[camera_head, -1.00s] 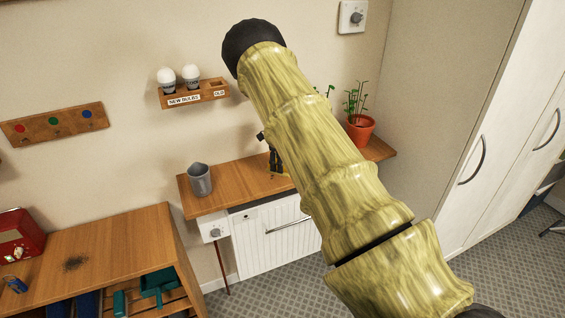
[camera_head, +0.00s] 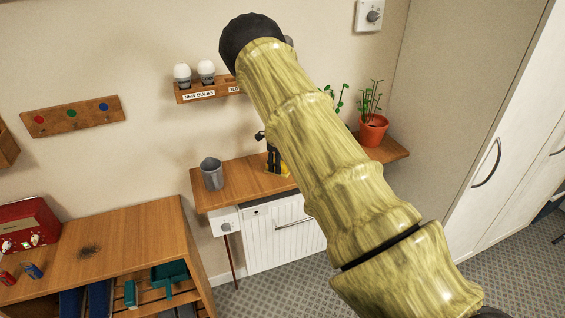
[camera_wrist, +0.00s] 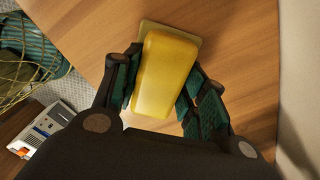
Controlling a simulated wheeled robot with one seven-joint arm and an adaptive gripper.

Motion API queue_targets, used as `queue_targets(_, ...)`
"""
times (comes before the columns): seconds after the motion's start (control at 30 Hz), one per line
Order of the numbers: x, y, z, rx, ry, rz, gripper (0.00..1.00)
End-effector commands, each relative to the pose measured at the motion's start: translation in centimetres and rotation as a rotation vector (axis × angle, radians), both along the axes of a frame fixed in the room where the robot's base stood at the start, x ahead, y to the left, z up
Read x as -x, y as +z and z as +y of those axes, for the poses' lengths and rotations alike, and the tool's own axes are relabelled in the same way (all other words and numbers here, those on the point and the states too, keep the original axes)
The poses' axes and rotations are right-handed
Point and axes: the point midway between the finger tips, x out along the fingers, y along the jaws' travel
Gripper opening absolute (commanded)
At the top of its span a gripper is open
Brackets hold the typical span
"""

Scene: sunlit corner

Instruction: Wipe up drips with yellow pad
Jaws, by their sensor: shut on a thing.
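In the wrist view my gripper (camera_wrist: 163,85) is shut on the yellow pad (camera_wrist: 165,65), one dark teal-padded finger on each side. The pad has a flat, duller yellow-olive base, which lies at or just above the wooden counter (camera_wrist: 235,50); I cannot tell if it touches. In the head view my gripper (camera_head: 272,155) is over the wall counter (camera_head: 238,178), partly hidden by my arm, with a little of the yellow pad (camera_head: 285,169) showing. I can make out no drips on the visible counter; part of it is hidden by my arm.
A bulb rack (camera_head: 210,92) hangs above. A dark smudge (camera_head: 88,252) marks the left bench (camera_head: 130,240). A wire basket (camera_wrist: 30,60) is left in the wrist view.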

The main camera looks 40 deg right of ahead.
Motion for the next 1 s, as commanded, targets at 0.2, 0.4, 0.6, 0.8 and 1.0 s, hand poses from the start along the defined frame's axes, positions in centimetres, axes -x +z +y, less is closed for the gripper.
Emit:
queue_targets(0.2, -0.2, 0.0, 1.0, -0.001, 0.001, 0.002, 0.23)
queue_targets(0.4, -0.1, 0.1, 0.6, -0.001, 0.0, 0.001, 0.23)
queue_targets(0.6, 0.1, 0.1, -0.6, 0.0, 0.0, 0.0, 0.23)
queue_targets(0.8, 0.4, 0.0, -1.9, 0.0, 0.0, 0.0, 0.23)
queue_targets(1.0, 0.7, -0.1, -2.9, 0.0, 0.001, 0.0, 0.23)
